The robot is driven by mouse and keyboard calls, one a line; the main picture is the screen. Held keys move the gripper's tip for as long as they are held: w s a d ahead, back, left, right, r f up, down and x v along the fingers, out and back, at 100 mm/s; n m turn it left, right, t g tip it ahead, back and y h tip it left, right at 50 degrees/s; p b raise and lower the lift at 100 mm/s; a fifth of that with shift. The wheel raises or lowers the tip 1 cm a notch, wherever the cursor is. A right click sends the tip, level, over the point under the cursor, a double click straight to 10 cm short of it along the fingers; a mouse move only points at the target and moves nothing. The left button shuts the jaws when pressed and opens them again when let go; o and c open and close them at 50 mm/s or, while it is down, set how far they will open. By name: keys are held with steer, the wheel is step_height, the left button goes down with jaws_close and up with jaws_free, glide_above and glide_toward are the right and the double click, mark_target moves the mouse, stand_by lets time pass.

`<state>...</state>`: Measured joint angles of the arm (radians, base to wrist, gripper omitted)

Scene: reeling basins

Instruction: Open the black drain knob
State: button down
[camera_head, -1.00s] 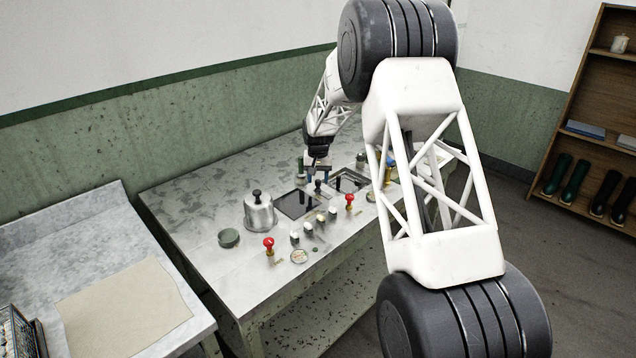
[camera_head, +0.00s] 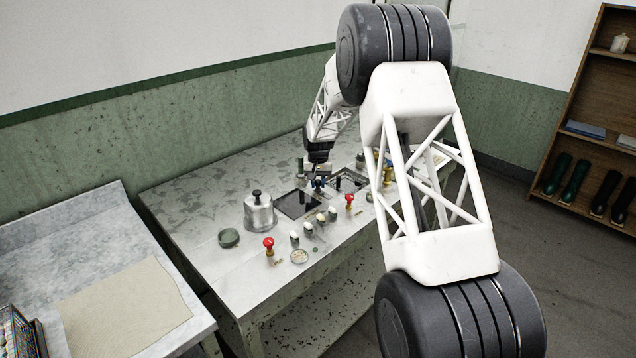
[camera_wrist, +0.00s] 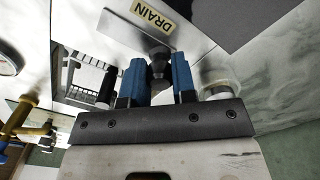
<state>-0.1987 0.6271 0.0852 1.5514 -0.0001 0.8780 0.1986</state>
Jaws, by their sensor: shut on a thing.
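The black drain knob (camera_wrist: 158,62) stands on the worktop beside a plate lettered DRAIN (camera_wrist: 152,14) in the wrist view. My gripper (camera_wrist: 159,84) has its two blue fingers on either side of the knob and is shut on it. In the head view my gripper (camera_head: 319,184) is small and over the worktop between the two dark basins, and its fingers hide most of the knob there.
The steel worktop (camera_head: 210,280) holds a lidded metal pot (camera_head: 259,212), a dark basin (camera_head: 297,204), red knobs (camera_head: 269,245) and several small white-topped pieces in front. A green round dish (camera_head: 228,238) lies at the left. The worktop's back left is clear.

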mark_target(324, 194)
steer(key=shift+s, duration=0.1)
steer(key=shift+s+d, duration=1)
steer(key=shift+d, duration=0.1)
steer(key=c, duration=1)
jaws_free()
steer(key=shift+o, duration=0.2)
steer(key=shift+r, duration=0.1)
step_height(324, 194, up, 8)
